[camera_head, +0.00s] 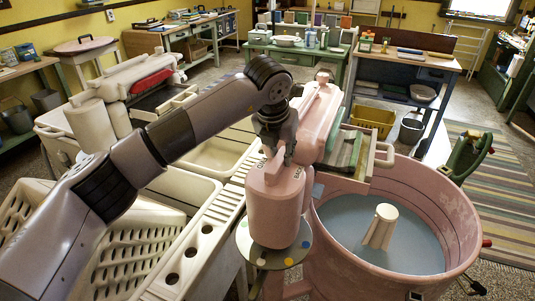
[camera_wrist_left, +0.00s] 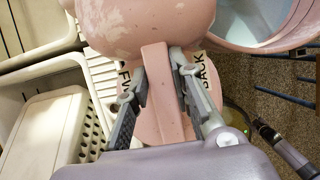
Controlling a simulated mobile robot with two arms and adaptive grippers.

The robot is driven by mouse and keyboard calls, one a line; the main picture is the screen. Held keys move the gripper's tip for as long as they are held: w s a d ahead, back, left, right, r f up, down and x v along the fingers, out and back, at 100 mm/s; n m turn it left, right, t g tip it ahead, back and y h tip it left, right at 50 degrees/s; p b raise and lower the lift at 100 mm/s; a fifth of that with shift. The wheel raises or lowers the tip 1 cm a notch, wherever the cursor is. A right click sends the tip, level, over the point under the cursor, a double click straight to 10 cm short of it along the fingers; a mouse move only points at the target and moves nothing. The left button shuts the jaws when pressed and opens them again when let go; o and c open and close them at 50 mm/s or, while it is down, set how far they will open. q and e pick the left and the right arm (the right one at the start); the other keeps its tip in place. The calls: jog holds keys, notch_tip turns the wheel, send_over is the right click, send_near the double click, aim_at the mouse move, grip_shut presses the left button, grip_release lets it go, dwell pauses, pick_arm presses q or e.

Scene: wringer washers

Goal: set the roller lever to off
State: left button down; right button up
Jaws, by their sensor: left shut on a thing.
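The pink wringer head (camera_head: 275,215) stands beside the round pink tub (camera_head: 400,278). Dark lettering shows on top of its housing. In the left wrist view the roller lever (camera_wrist_left: 167,105) is a pink bar between lettering that reads partly "FW" on the left and "BACK" on the right. My left gripper (camera_head: 281,154) comes down onto the housing top from above. In the wrist view its fingers (camera_wrist_left: 160,72) are shut on the lever, one on each side. My right gripper does not show.
The tub holds bluish water with a pale agitator (camera_head: 380,226). Cream rinse sinks (camera_head: 180,187) stand to the left, under my arm. A round plate with coloured dots (camera_head: 262,257) sits under the wringer head. A yellow basket (camera_head: 373,121) stands at the back.

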aim_at(274, 166)
pick_arm(q)
jog(key=shift+w+a+r, duration=0.1)
dwell(0.3)
jog(key=c, duration=1.4)
grip_release()
jog(key=v, duration=1.2)
